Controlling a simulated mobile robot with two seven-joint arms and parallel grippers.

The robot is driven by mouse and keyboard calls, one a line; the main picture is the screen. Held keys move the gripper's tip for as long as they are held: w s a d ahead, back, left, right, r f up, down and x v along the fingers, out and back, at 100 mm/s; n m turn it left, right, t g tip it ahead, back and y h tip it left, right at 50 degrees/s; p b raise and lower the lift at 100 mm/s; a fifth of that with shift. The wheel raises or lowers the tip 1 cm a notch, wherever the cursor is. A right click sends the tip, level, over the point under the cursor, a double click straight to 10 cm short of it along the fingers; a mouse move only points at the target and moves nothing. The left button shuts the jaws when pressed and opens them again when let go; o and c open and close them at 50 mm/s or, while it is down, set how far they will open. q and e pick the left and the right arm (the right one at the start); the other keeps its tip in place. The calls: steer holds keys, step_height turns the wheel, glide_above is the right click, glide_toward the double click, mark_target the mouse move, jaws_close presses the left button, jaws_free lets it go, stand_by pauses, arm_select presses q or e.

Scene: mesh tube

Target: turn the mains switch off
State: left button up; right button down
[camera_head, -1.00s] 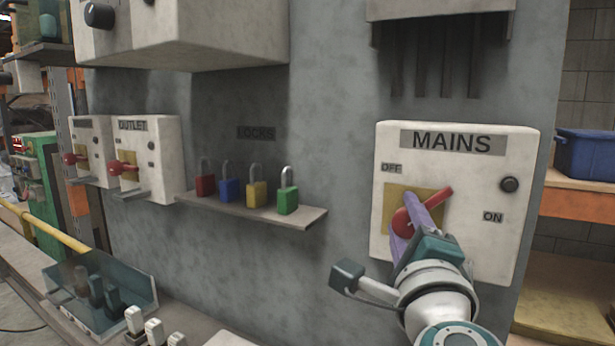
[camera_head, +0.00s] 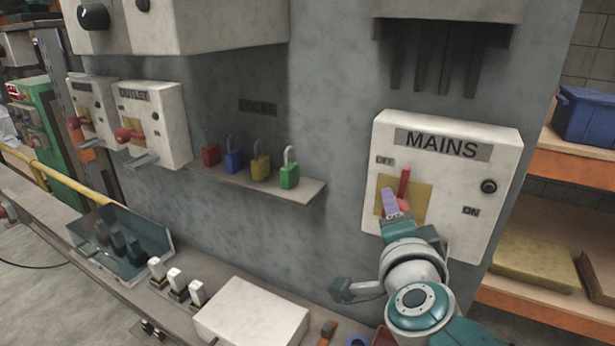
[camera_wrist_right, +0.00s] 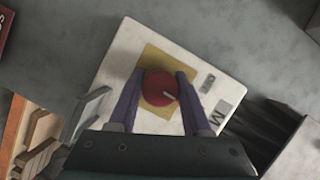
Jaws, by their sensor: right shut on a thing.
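The mains switch is a pale box (camera_head: 500,155) marked MAINS on the grey wall at the right of the head view. Its OFF label (camera_head: 385,160) is at upper left and its ON label (camera_head: 471,211) at lower right. The red handle (camera_head: 404,182) stands nearly upright over a yellow plate, its tip right of OFF. My right gripper (camera_head: 393,198) is shut on the red handle, its purple fingers partly hiding it. In the right wrist view the fingers (camera_wrist_right: 159,76) lie on both sides of the round red hub (camera_wrist_right: 157,90). My left gripper is not in view.
A shelf (camera_head: 300,192) with red, blue, yellow and green padlocks is left of the switch. Outlet boxes (camera_head: 172,108) with red handles are farther left. A ledge below holds a clear-sided tray (camera_head: 150,255) and a white box (camera_head: 250,318). A blue bin (camera_head: 588,118) stands on shelving at right.

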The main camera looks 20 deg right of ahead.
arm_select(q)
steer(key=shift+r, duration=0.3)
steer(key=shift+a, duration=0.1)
arm_select(e)
steer(key=shift+c, duration=1.7)
jaws_free()
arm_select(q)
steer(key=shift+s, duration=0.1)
arm_select(e)
steer(key=shift+r, duration=0.1)
